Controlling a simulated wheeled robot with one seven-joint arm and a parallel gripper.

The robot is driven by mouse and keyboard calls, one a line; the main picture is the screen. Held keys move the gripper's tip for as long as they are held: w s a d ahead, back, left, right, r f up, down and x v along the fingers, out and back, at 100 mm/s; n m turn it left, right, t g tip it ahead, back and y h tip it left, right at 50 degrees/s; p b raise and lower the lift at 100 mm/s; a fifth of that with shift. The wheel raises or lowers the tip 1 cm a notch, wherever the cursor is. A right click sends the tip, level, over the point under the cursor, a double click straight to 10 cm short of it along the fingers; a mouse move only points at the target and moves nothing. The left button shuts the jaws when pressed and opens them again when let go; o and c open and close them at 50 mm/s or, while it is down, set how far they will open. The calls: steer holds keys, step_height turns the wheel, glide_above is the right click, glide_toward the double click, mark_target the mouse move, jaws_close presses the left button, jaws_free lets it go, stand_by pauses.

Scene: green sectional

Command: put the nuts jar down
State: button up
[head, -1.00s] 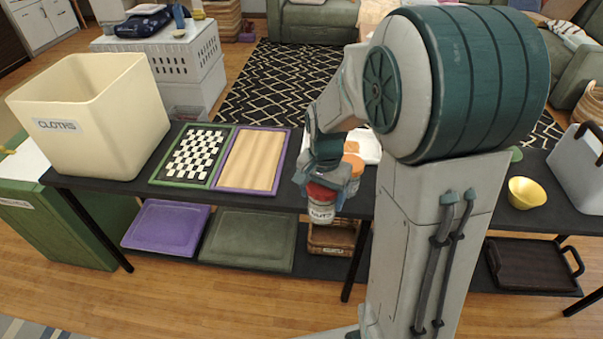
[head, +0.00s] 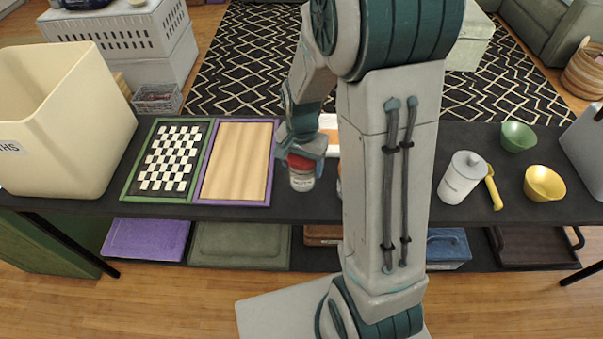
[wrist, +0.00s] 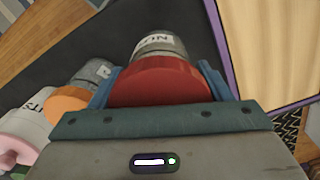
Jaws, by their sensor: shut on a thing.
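The nuts jar (head: 301,180) is a small pale jar with a red lid. My gripper (head: 302,160) is shut on it at the lid, with the jar upright below the fingers. In the head view the jar shows over the dark table (head: 240,211), just right of the purple-framed wooden board (head: 236,163). In the wrist view the red lid (wrist: 160,84) sits between the blue fingers, and part of the label shows beyond it. I cannot tell whether the jar's base touches the table.
In the wrist view an orange-lidded jar (wrist: 70,101) and a pink-lidded jar (wrist: 22,135) stand close to the left. A checkered board (head: 170,158) and a cream bin (head: 62,125) are left; a white canister (head: 461,178) and a yellow bowl (head: 544,184) are right.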

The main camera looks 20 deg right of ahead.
mark_target(302, 175)
steer(key=shift+f, duration=2.15)
steer(key=shift+f, duration=0.2)
steer(key=o, duration=1)
steer(key=shift+r, duration=0.1)
